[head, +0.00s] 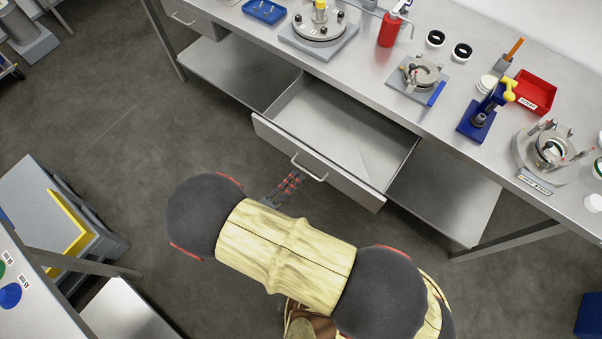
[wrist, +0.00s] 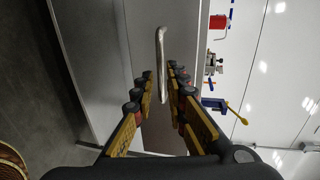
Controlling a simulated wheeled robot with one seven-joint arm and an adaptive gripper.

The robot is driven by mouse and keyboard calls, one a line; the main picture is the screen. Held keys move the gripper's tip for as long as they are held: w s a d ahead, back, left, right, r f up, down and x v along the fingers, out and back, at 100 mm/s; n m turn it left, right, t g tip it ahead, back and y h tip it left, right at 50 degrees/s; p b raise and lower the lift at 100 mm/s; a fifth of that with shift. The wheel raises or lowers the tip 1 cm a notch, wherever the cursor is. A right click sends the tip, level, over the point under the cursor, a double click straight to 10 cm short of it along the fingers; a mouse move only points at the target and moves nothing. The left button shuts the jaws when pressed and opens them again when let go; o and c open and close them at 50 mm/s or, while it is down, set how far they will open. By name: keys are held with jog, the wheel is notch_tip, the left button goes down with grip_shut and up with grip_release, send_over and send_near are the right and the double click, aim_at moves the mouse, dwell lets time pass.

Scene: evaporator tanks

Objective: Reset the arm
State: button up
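My gripper (head: 285,188) is in front of the open drawer's metal handle (head: 309,168) in the head view. In the wrist view my gripper (wrist: 162,75) shows two black and yellow fingers with a gap between them. The handle (wrist: 160,60) appears in line with that gap, with clear space on both sides, and the fingers do not close on it. How far the fingertips are from the handle in depth is hard to tell. My arm hides part of the floor below.
The drawer (head: 345,140) is pulled out and looks empty. The steel bench (head: 350,75) above carries a red bottle (head: 389,29), a blue device (head: 480,117), a red tray (head: 535,92) and several fixtures. A grey cart (head: 90,240) stands at left. Floor between is clear.

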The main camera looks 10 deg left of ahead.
jog(key=shift+s+a+r, duration=0.15)
jog(key=shift+s+a, duration=0.15)
jog(key=shift+s, duration=0.35)
